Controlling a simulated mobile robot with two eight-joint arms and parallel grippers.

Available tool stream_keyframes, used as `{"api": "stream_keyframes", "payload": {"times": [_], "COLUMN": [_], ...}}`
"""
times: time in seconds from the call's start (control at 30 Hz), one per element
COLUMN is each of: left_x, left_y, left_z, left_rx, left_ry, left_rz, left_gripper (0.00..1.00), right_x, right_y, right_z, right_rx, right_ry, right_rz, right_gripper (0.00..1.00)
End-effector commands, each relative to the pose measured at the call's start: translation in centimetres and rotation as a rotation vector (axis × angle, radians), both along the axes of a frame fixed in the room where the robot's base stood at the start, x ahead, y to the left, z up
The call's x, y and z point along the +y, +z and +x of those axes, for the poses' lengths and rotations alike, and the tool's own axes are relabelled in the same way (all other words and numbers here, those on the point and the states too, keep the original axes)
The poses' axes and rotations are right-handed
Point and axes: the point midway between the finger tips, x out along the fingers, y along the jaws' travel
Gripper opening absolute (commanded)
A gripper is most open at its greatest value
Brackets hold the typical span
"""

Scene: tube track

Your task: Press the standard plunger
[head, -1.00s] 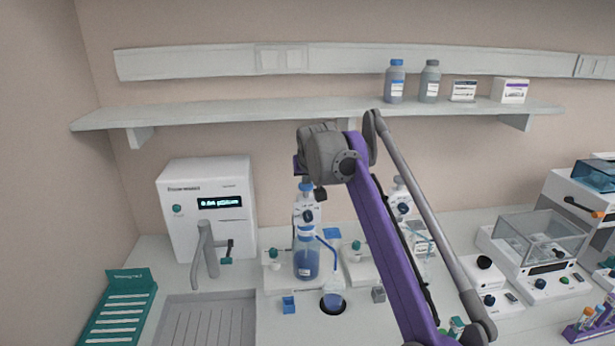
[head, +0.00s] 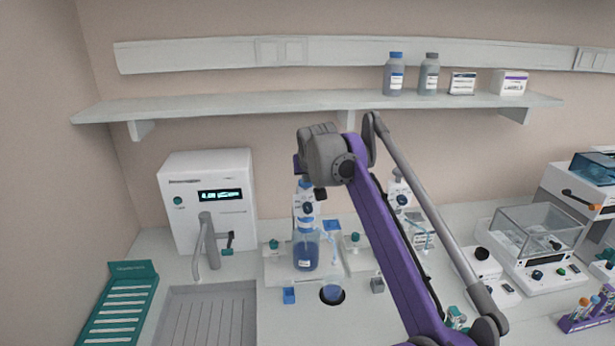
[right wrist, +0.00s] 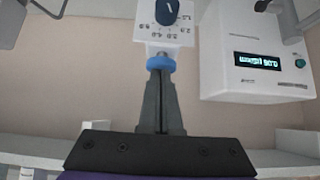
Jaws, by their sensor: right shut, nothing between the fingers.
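A white dispenser (head: 305,205) with a dark dial stands on a bottle of blue liquid (head: 305,256). A second dispenser (head: 399,192) stands right of it, partly behind my right arm; I cannot read which is standard. In the right wrist view, my right gripper (right wrist: 160,72) is shut and empty. Its fingertips meet the blue plunger cap (right wrist: 161,62) of the left dispenser, which sits close to the white dial body (right wrist: 165,22). In the head view my wrist hides the fingers. My left gripper is not in view.
A white machine with a lit display (head: 206,199) and a grey tap (head: 209,243) stand left, by a sink (head: 208,315). A teal rack (head: 122,303) lies far left. A shelf (head: 235,106) runs behind. A balance (head: 535,240) stands right.

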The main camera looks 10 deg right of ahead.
Motion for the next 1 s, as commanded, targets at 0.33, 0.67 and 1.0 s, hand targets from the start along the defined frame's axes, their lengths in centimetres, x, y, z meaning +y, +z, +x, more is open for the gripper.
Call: {"api": "stream_keyframes", "payload": {"times": [0.33, 0.67, 1.0], "left_x": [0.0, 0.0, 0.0], "left_y": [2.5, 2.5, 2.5], "left_z": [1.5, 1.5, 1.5], "left_rx": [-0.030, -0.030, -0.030], "left_ry": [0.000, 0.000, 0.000], "left_rz": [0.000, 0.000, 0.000], "left_gripper": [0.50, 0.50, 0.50], "right_x": [-0.1, 0.0, 0.0], "right_y": [7.4, 10.4, 10.6], "right_z": [-3.9, -6.9, -7.1], "right_rx": [-0.016, -0.018, -0.018], "right_ry": [0.001, 0.001, 0.001], "right_rz": [0.000, 0.000, -0.001], "right_gripper": [0.00, 0.00, 0.00]}}
